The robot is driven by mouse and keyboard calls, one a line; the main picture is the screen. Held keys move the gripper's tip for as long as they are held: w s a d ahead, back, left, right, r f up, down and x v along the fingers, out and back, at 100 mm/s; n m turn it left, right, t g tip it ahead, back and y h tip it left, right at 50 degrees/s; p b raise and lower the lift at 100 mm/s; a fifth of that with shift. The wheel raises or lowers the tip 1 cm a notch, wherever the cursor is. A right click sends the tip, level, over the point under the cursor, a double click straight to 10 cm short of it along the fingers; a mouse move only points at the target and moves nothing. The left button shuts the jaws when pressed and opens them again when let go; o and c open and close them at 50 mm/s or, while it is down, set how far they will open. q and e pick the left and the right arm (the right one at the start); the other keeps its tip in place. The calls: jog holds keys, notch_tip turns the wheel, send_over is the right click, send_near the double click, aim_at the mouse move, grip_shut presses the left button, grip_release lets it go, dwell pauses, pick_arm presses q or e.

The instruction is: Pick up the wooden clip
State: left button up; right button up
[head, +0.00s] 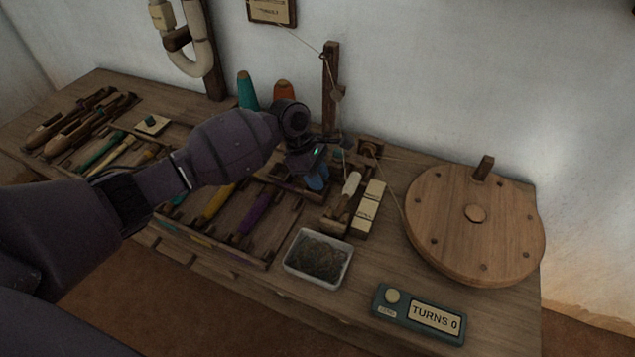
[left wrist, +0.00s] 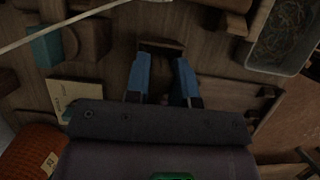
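My left gripper (head: 317,180) reaches down over the back middle of the bench, between the bobbin rack and the upright post. In the left wrist view its two blue fingers (left wrist: 162,66) stand apart with a dark gap between them. A small brown wooden piece (left wrist: 161,44) lies just beyond the fingertips; it may be the wooden clip, but its shape is too dark to be sure. I cannot tell whether the fingers touch it. In the head view the gripper hides this spot. My right gripper is not in view.
A large wooden wheel (head: 470,225) stands at the right, with a turns counter (head: 419,313) in front. A white tray (head: 291,266) holds tangled dark material. A thread runs from the upright post (head: 330,85). Teal (head: 247,91) and orange (head: 284,90) cones stand behind my arm.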

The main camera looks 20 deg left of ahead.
pick_arm(q)
grip_shut()
